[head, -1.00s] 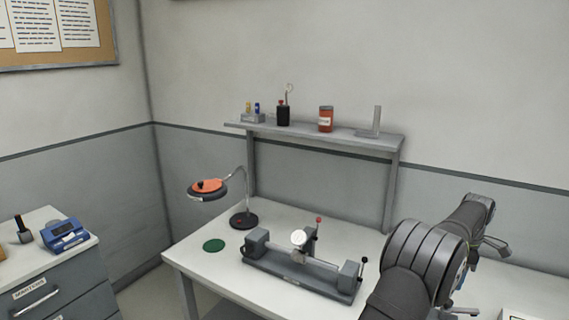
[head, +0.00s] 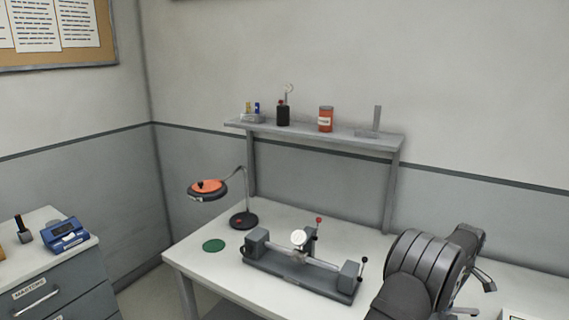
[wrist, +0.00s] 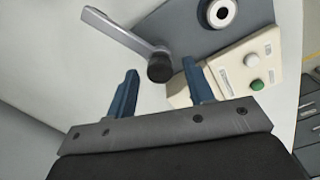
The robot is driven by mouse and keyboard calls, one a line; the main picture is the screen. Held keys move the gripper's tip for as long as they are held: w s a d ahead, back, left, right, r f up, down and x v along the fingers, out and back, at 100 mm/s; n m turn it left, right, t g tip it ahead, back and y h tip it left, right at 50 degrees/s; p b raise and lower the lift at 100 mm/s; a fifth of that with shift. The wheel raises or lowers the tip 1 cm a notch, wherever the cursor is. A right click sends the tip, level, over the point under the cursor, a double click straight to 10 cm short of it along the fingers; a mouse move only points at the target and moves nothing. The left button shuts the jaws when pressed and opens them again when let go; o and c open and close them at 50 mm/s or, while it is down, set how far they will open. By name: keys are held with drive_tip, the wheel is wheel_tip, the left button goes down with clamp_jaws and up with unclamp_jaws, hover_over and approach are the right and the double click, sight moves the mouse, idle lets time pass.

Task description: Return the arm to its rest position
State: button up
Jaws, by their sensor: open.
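My arm shows at the right of the head view, folded over the right part of the white bench (head: 205,258). In the wrist view my gripper (wrist: 160,85) is open, its two blue fingers apart with nothing held between them. Beyond the fingers is a grey lever with a black knob (wrist: 160,68). The fingertips look apart from it, though the depth is hard to judge. In the head view the fingers are hidden or too small to tell.
A grey bench fixture with a dial (head: 300,270) stands left of my arm. A magnifier lamp (head: 207,190) and a shelf (head: 330,133) are farther left and behind. A cream box with buttons (wrist: 240,72) and a grey plate (wrist: 180,20) lie beyond the gripper.

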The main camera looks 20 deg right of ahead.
drive_tip(key=m, duration=1.2)
drive_tip(key=shift+m, duration=0.3)
